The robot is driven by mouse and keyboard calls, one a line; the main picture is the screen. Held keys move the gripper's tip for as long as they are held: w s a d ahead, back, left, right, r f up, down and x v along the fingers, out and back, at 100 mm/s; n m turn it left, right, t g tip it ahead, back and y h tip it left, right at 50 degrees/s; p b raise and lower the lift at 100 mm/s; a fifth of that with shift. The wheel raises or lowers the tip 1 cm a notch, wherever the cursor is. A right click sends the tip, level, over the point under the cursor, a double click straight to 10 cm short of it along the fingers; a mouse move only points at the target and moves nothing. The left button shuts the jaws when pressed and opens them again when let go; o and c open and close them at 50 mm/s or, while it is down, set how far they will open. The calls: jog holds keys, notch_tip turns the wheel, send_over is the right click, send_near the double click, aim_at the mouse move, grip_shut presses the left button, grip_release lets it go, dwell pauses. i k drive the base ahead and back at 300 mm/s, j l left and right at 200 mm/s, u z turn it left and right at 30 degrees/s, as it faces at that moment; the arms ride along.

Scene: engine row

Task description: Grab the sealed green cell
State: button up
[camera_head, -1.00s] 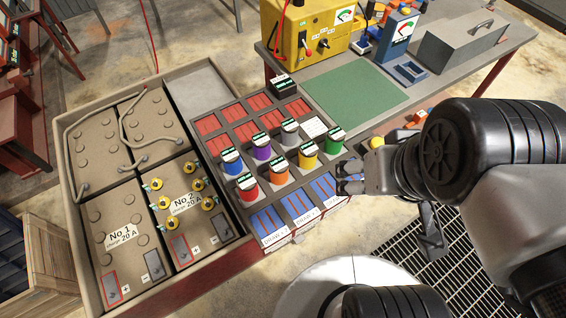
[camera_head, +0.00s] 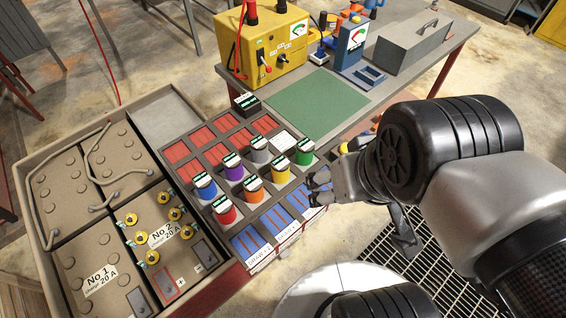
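The green cell (camera_head: 304,156) is a small cylinder with a white and dark label on its slanted top. It stands upright at the right end of the back row of coloured cells in the rack (camera_head: 206,136). My gripper (camera_head: 318,188) is in front of it and slightly right, close to the rack's right edge. Its dark fingers point left and look apart, with nothing seen between them. I cannot tell whether they touch the rack. Whether the green cell is sealed is too small to read.
Blue (camera_head: 205,187), purple (camera_head: 233,168), grey (camera_head: 259,153), red (camera_head: 224,211), orange (camera_head: 252,190) and yellow (camera_head: 280,170) cells stand close by. A yellow meter box (camera_head: 262,50) and green mat (camera_head: 318,104) lie behind. Large batteries (camera_head: 105,275) fill the left.

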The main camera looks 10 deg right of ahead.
aim_at(304, 153)
jog(key=i+l+u, duration=0.15)
jog(key=l, duration=0.15)
jog(key=i+l+u, duration=0.25)
jog(key=l, duration=0.4)
jog(key=i+l+u, duration=0.1)
jog(key=l, duration=0.25)
jog(key=i, duration=0.1)
